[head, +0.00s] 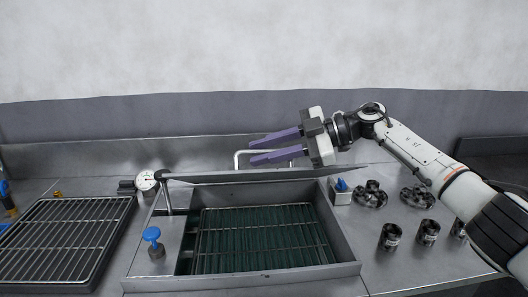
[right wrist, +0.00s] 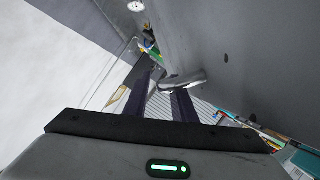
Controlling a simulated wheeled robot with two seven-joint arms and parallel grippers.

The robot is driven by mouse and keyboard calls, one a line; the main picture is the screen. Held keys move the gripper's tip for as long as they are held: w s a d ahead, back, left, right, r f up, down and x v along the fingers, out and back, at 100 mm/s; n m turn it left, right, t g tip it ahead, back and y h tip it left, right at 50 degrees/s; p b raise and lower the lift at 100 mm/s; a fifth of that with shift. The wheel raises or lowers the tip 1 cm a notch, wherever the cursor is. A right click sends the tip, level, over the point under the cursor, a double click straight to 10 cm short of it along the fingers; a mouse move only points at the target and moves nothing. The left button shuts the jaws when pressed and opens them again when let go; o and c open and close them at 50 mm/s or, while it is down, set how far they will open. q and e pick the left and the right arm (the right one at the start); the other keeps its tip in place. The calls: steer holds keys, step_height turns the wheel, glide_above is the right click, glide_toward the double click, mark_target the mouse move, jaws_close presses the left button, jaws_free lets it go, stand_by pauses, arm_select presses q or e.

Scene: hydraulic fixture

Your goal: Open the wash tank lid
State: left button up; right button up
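The wash tank (head: 345,255) is a grey metal box in the middle of the bench. Its interior shows a wire rack over a dark green bottom. The grey lid (head: 215,178) is raised at the tank's back and seen nearly edge-on, so its angle is hard to judge. A pale bar handle (head: 238,160) stands up behind the lid edge; it also shows in the right wrist view (right wrist: 182,82). My right gripper (head: 251,151) has its purple fingers apart, beside the handle above the lid. Contact cannot be told. My left gripper is out of view.
A wire rack tray (head: 70,240) lies left of the tank. A blue knob (head: 152,234) and a dial gauge (head: 146,181) are at the tank's left side. Dark metal parts (head: 390,237) stand to the right. A wall rises behind the bench.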

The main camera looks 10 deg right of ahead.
steer(key=shift+o, duration=0.2)
steer(key=shift+d, duration=0.1)
steer(key=shift+s+d, duration=0.1)
steer(key=shift+d, duration=0.15)
steer(key=b+v, duration=0.1)
steer(key=v, duration=0.8)
steer(key=shift+d+r+b, duration=0.2)
steer(key=shift+d+b, duration=0.1)
steer(key=shift+c, duration=0.2)
